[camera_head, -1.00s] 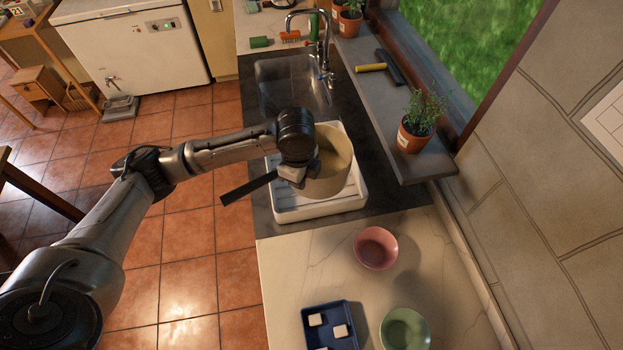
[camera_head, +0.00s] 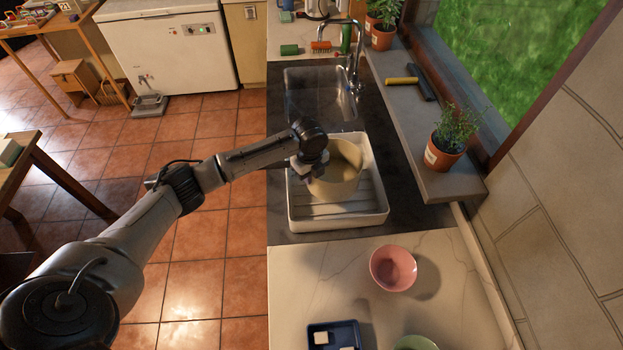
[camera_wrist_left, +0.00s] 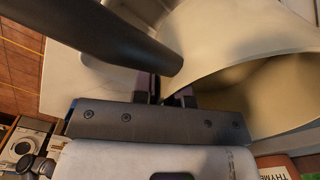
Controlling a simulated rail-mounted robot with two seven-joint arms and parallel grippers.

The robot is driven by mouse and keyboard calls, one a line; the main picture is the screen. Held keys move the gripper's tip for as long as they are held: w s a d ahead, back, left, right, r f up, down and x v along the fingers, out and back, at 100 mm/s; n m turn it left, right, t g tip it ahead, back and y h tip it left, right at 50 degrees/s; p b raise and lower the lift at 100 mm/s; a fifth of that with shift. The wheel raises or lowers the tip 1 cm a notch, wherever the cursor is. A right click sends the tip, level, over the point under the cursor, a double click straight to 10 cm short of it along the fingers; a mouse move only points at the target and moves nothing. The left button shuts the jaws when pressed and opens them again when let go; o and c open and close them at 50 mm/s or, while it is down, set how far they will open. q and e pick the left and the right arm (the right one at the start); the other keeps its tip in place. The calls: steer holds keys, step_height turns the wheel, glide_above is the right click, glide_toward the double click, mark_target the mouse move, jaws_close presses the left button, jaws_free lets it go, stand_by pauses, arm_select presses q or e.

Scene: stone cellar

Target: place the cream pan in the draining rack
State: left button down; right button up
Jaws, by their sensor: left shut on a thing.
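The cream pan (camera_head: 343,180) is over the far part of the white draining rack (camera_head: 340,221), inside its outline. I cannot tell whether its base touches the rack floor. My left gripper (camera_head: 307,174) is shut on the pan at its left side. In the left wrist view my fingers (camera_wrist_left: 166,92) pinch it where the pan wall (camera_wrist_left: 235,40) meets the dark handle (camera_wrist_left: 100,32). In the head view the handle is hidden by my arm. My right gripper is not in view.
The sink (camera_head: 320,98) and tap (camera_head: 354,62) lie beyond the rack. A potted plant (camera_head: 445,150) stands on the sill to the right. A pink bowl (camera_head: 393,268), a blue tray (camera_head: 334,335) and a green bowl (camera_head: 415,344) are on the near counter.

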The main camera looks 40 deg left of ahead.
arm_select(q)
steer(key=shift+w+a+f, duration=0.4)
steer(key=shift+w+a, duration=0.1)
steer(key=shift+w, duration=0.1)
steer(key=shift+w+a+f, duration=0.4)
steer(key=shift+w+a, duration=0.05)
steer(key=shift+w, duration=0.1)
steer(key=shift+f, duration=2)
steer(key=shift+f, duration=0.15)
steer(key=c, duration=1.1)
jaws_free()
steer(key=shift+c, duration=0.2)
step_height(320, 180, up, 12)
